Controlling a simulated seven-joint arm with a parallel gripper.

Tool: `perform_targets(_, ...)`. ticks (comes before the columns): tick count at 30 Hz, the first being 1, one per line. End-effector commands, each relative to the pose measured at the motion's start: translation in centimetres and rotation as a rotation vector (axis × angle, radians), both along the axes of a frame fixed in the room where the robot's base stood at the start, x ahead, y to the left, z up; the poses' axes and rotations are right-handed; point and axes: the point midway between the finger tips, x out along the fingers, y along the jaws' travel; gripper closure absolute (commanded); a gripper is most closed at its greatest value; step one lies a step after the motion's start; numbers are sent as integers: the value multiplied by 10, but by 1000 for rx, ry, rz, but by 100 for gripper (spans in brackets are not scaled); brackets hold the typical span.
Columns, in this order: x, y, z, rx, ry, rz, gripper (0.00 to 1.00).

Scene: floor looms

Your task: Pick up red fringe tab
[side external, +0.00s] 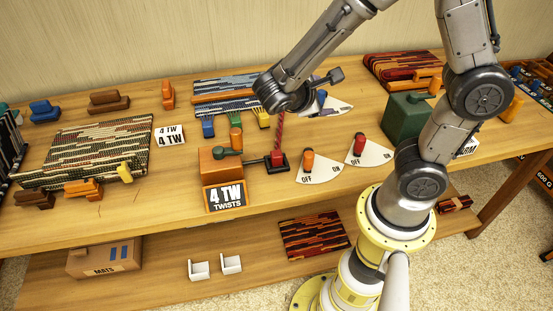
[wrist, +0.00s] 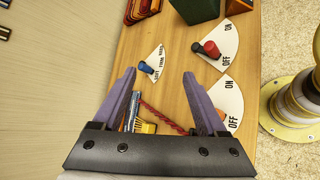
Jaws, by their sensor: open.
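A red twisted cord (side external: 279,132) stands upright, its lower end at a red block (side external: 277,158) on a dark base beside the orange twister box (side external: 220,167). I cannot tell whether this block or the cord's end is the red fringe tab. The red cord also shows between my fingers in the wrist view (wrist: 165,118).
White fan-shaped dial cards with a red lever (side external: 359,146), an orange lever (side external: 308,161) and a blue lever (side external: 322,98) lie to the right. A green box (side external: 408,115) stands farther right. A sign (side external: 224,197) stands before the twister. A patterned mat (side external: 95,145) lies left.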

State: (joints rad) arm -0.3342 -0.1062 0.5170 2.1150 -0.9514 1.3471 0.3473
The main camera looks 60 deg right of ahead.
Motion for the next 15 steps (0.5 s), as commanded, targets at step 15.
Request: perform_targets(15, 62, 93, -163, -679, 546, 838, 25)
